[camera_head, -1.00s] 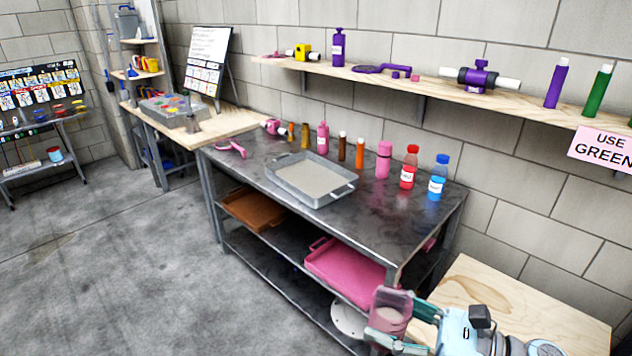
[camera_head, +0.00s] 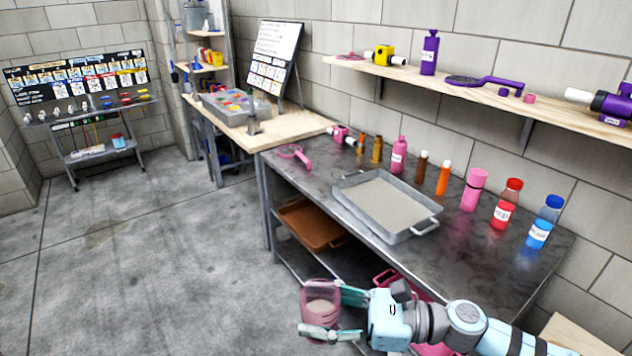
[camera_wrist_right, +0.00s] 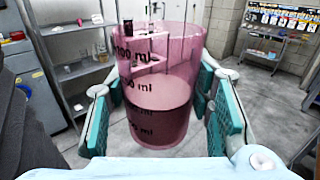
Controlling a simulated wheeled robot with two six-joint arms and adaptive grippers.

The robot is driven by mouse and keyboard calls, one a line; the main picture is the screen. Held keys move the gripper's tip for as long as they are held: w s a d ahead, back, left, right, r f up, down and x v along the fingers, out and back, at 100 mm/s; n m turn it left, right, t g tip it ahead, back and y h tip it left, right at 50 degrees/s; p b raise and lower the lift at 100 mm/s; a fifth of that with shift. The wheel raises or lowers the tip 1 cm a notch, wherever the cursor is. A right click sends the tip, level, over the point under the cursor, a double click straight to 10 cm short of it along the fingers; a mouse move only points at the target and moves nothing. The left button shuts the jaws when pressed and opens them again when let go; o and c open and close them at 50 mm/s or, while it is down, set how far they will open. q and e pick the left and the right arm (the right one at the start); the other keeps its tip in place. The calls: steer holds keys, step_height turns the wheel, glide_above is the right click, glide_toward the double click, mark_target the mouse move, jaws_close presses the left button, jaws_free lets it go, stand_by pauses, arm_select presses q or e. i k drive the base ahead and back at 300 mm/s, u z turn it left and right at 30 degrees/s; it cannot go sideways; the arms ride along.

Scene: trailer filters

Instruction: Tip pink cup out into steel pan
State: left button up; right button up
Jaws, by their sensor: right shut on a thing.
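The pink cup (camera_head: 320,300) is see-through and upright, with pale content in its lower part. My right gripper (camera_head: 338,313) is shut on it, in front of the metal table's near edge and left of my right arm. In the right wrist view the cup (camera_wrist_right: 160,85) stands between the teal finger pads, with ml marks on its wall and content up to about half. The steel pan (camera_head: 418,232) sits on the table top, above and right of the cup in the head view; its inside looks pale grey. My left gripper is not in view.
Along the table's back stand a pink tumbler (camera_head: 473,190), a red bottle (camera_head: 507,203), a blue bottle (camera_head: 544,222) and several small bottles. A pink magnifier-like tool (camera_head: 296,155) lies at the far left. A brown tray (camera_head: 310,225) is on the lower shelf.

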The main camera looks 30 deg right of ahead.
mark_target(394, 209)
steer(key=u, duration=0.4)
steer(key=i, duration=1.6)
steer(key=z, duration=0.4)
steer(key=i, duration=1.15)
steer(key=z, duration=1.6)
steer(key=i, duration=0.55)
steer(key=z, duration=0.5)
